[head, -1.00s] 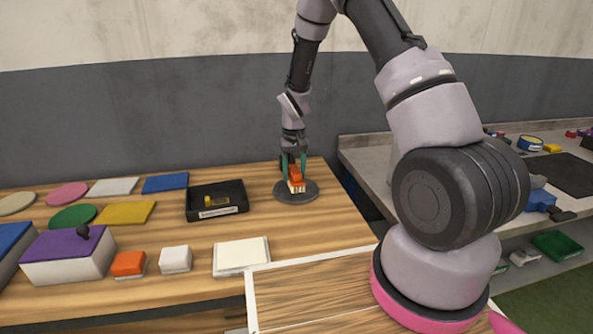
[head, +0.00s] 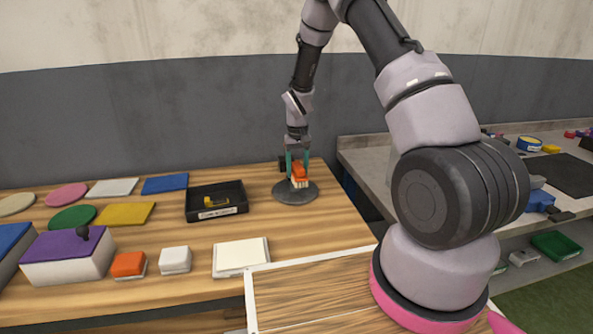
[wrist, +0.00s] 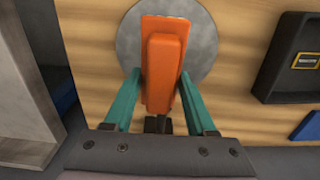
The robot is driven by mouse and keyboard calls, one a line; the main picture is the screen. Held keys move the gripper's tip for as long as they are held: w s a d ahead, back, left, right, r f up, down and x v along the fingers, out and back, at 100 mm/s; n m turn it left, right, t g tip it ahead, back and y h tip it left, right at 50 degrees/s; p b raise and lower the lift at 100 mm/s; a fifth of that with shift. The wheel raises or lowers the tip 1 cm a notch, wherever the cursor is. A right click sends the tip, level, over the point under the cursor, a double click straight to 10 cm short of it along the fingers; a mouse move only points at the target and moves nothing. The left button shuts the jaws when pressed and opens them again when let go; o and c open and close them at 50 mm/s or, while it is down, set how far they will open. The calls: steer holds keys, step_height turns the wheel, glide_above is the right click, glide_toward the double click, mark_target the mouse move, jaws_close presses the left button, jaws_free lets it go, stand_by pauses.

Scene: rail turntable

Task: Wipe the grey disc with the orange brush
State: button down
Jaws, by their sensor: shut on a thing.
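The orange brush (head: 299,172) has an orange back and pale bristles facing down. My gripper (head: 298,164) is shut on it with teal fingers, and the wrist view shows the orange back (wrist: 164,62) between the two fingers (wrist: 160,98). The grey disc (head: 293,195) lies flat on the wooden table near its back right corner. The brush is over the disc's back part. The bristle tips look at or just above the disc, and I cannot tell whether they touch. In the wrist view the brush covers the middle of the disc (wrist: 204,45).
A black tray (head: 228,211) with a yellow-marked item stands left of the disc. Flat coloured pieces lie further left, including a blue one (head: 165,183). An orange-topped block (head: 128,264), a white block (head: 175,260) and a white pad (head: 240,256) lie in front.

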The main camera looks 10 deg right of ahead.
mark_target(298, 163)
steer(key=shift+w+d+r, duration=0.15)
steer(key=shift+w+d, duration=0.05)
steer(key=shift+w, duration=0.2)
steer(key=shift+w+r, duration=0.1)
steer(key=shift+r, duration=0.15)
step_height(298, 163, up, 2)
steer(key=shift+r, duration=0.2)
steer(key=shift+s+r, duration=0.2)
steer(key=shift+r, duration=2.25)
steer(key=s+d+f, duration=0.4)
steer(key=s+d, duration=0.3)
steer(key=d, duration=0.1)
steer(key=shift+s+f, duration=0.2)
steer(key=shift+s, duration=0.05)
